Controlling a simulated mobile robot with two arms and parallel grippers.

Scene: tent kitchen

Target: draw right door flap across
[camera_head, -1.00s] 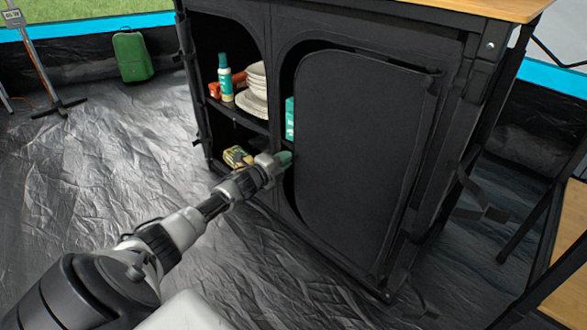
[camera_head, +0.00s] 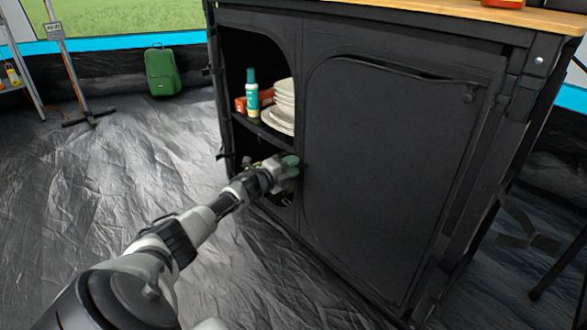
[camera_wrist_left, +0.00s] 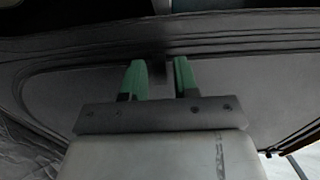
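The right door flap (camera_head: 390,175) is a dark grey fabric panel on the front of the black cabinet (camera_head: 400,28). In the head view it lies across the right opening, nearly flush with the frame, and hides what is inside. My left gripper (camera_head: 291,166) is at the flap's left edge, beside the middle post. In the left wrist view its green fingertips (camera_wrist_left: 160,78) stand apart in front of the flap (camera_wrist_left: 80,90). A dark patch shows between them; I cannot tell if it is part of the flap. My right gripper is not in view.
A green case (camera_head: 163,71) stands by the tent wall.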

